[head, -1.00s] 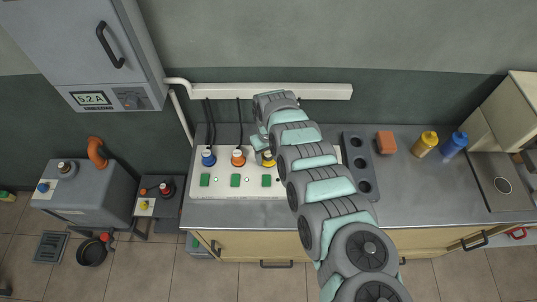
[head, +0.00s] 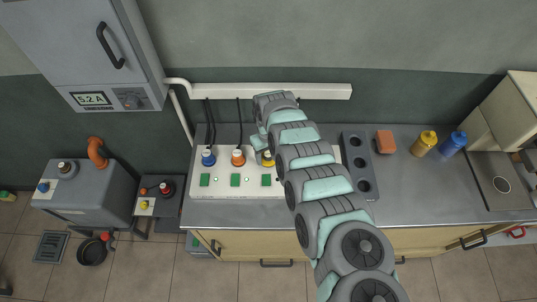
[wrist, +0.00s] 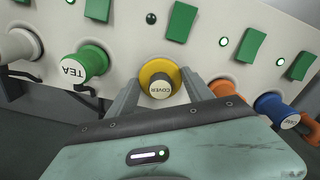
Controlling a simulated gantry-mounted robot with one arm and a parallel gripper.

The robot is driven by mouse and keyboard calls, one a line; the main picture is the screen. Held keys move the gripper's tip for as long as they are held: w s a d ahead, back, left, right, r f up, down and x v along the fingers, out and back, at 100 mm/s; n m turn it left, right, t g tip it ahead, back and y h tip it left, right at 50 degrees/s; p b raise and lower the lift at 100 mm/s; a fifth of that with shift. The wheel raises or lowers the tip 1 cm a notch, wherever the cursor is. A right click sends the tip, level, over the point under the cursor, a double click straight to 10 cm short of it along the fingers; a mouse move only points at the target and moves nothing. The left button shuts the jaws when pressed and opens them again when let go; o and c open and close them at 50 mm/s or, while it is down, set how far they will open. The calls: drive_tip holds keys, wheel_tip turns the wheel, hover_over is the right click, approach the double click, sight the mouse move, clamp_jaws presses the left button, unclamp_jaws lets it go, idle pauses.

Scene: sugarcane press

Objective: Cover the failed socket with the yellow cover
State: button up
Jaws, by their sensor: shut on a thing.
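The cover also shows in the head view (head: 268,161), right of the orange plug. My gripper (wrist: 160,84) is shut on the cover's knob, one finger on each side. The cover appears against the panel; I cannot tell if it is fully seated. It hides any socket behind it.
In the wrist view, a green TEA plug (wrist: 85,64) and a white plug (wrist: 18,46) stand left; orange (wrist: 222,88) and blue (wrist: 275,110) plugs stand right. A lit lamp (wrist: 223,41) is near the orange plug. A grey block with holes (head: 360,167) lies right of my arm.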

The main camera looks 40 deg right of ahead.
sight(268, 155)
drive_tip(key=shift+f+b, duration=0.3)
drive_tip(key=shift+f, duration=0.25)
drive_tip(key=o, duration=1.1)
wheel_tip(268, 155, up, 11)
drive_tip(key=p, duration=1.1)
drive_tip(key=shift+r, duration=0.1)
